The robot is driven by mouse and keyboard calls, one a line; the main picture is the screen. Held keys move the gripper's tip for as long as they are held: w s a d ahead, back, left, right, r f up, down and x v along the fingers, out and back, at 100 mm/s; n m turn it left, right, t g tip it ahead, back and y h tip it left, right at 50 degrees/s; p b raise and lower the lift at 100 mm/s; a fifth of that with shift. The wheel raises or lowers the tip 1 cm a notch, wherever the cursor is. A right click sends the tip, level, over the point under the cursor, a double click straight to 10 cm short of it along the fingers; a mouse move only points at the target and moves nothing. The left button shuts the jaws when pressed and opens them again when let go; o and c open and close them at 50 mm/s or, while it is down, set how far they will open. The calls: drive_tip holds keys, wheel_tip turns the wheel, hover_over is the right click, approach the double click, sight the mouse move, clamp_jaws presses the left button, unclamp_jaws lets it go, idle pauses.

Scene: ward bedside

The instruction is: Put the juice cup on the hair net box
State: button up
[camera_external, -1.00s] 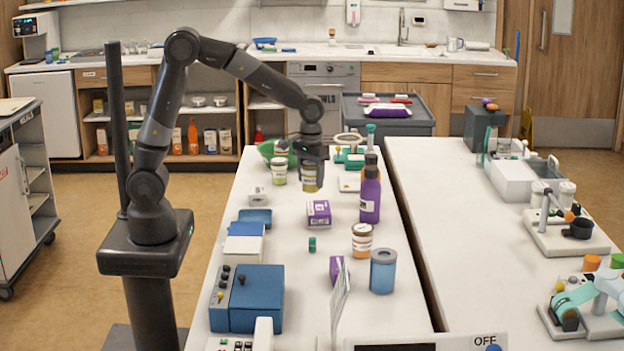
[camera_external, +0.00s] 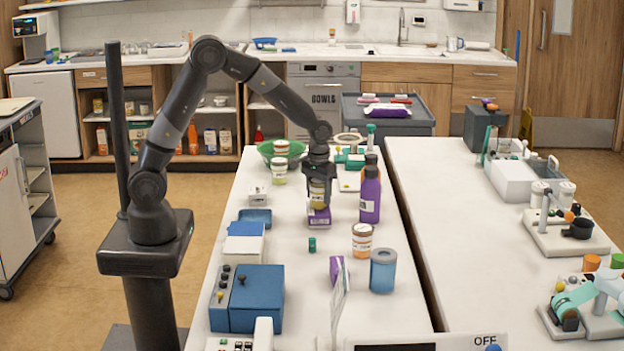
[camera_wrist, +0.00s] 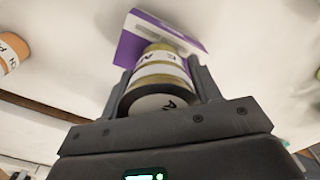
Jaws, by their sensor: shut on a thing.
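My gripper (camera_external: 319,184) is shut on the juice cup (camera_external: 318,196), a yellowish cup with a white label band. The cup also shows between the fingers in the wrist view (camera_wrist: 160,72). The hair net box (camera_external: 319,219) is a small purple and white box on the table, directly below the cup in the external view. In the wrist view the box (camera_wrist: 134,47) lies just beyond the cup's far end. I cannot tell whether the cup touches the box. The cup hides part of the box's top.
A purple bottle (camera_external: 370,197) stands close to the right of the box. A small green cap (camera_external: 312,244) and a brown-and-white jar (camera_external: 362,241) are nearer. A blue tray (camera_external: 255,217) is left, and another jar (camera_external: 279,171) and a green bowl (camera_external: 266,149) are behind.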

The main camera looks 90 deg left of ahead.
drive_tip(key=o, duration=1.1)
drive_tip(key=shift+f, duration=0.1)
wheel_tip(320, 180, up, 12)
drive_tip(key=shift+f, duration=0.1)
drive_tip(key=shift+s+d+r, duration=0.15)
drive_tip(key=shift+s+r, duration=0.05)
drive_tip(key=shift+r, duration=0.3)
drive_tip(key=s+d+r+m+t, duration=0.1)
drive_tip(key=s+d+r+m, duration=0.1)
drive_tip(key=s+d+r, duration=0.3)
drive_tip(key=s+d+r+m+t, duration=0.1)
drive_tip(key=s+r+m+t, duration=0.15)
drive_tip(key=s, duration=0.45)
drive_tip(key=s+d+m+t, duration=0.1)
drive_tip(key=s+d+m, duration=0.1)
drive_tip(key=s, duration=0.5)
drive_tip(key=s+d+m+t, duration=0.1)
drive_tip(key=s+d+m, duration=0.1)
drive_tip(key=s, duration=0.5)
drive_tip(key=shift+s+d, duration=0.3)
drive_tip(key=shift+d, duration=0.05)
